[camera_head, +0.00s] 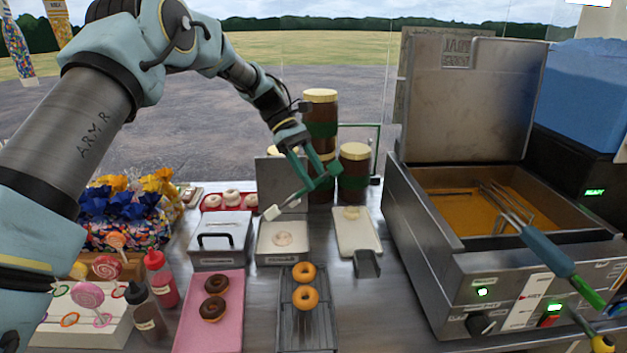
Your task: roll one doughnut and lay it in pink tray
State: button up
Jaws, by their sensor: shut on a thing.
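The pink tray (228,336) lies at the front left with two chocolate-topped doughnuts (213,310) on it. Two plain golden doughnuts (305,298) lie on a dark wire rack (307,335) right of it. Behind the rack is a square metal pan (262,256) with a pale round patch inside; I cannot tell what it is. My gripper (318,177) has green fingers and is above and behind the pan.
A fryer (450,290) with an open lid fills the right side. A lidded metal box (218,252) stands left of the pan, a white board (345,238) right of it. Brown jars (354,178) stand behind. Sauce bottles (160,275) and lollipops are at left.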

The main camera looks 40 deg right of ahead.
jog(key=s+a+f+m+t+y+b, duration=0.1)
jog(key=a+f+b, duration=0.1)
jog(key=f+b, duration=0.2)
jog(key=s+a+f+m+t+y+b, duration=0.1)
jog(key=s+a+f+m+b, duration=0.1)
jog(key=f, duration=0.7)
jog(key=shift+t+b, duration=0.4)
jog(key=shift+b, duration=0.45)
jog(key=shift+s, duration=0.1)
